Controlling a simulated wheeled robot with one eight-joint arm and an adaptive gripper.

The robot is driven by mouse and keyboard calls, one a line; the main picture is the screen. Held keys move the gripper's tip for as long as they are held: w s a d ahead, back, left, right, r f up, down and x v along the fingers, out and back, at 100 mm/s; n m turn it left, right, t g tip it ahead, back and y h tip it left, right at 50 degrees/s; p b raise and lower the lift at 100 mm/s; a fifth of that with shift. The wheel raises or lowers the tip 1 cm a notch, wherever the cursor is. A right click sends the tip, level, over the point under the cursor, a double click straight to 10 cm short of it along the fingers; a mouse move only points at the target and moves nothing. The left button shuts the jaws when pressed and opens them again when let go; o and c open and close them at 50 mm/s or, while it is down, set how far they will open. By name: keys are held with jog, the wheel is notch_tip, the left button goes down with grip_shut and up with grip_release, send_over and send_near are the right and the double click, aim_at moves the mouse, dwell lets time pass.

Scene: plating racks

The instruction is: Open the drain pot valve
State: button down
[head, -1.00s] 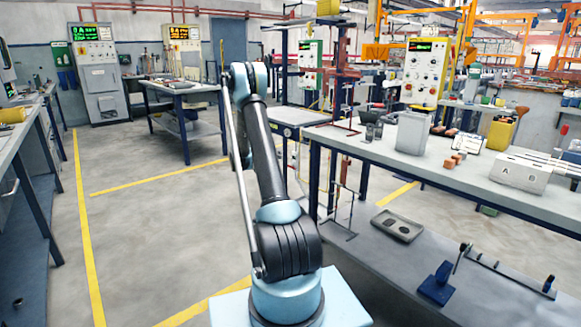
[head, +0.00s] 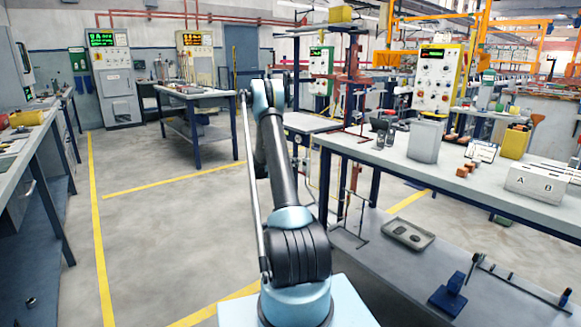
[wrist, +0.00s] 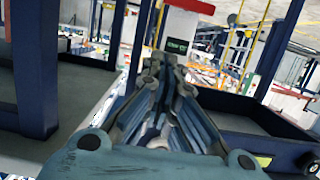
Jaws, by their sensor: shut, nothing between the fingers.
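My gripper (wrist: 163,95) shows in the wrist view, with its fingers together and nothing between them. In the head view my arm reaches away from the camera, and its gripper end is hidden behind the raised arm links. I cannot make out a drain pot valve for certain in either view. On the right bench (head: 465,185) stand a grey upright container (head: 425,141) and small dark vessels (head: 384,132); no valve handle can be told on them. In the wrist view a white post with a red top and a green display (wrist: 180,38) stands beyond my fingers.
A blue-legged table (head: 198,92) stands further back, and another bench (head: 20,135) runs along the left. A low grey shelf (head: 430,262) with a tray (head: 403,233) lies at lower right. The floor (head: 165,205) on the left, with yellow lines, is clear.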

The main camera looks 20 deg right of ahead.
send_over(303, 173)
jog(key=s+a, duration=0.1)
jog(key=f, duration=0.1)
jog(key=shift+a+f, duration=0.2)
jog(key=shift+f, duration=1)
jog(key=shift+s+f, duration=0.1)
jog(key=shift+f, duration=0.75)
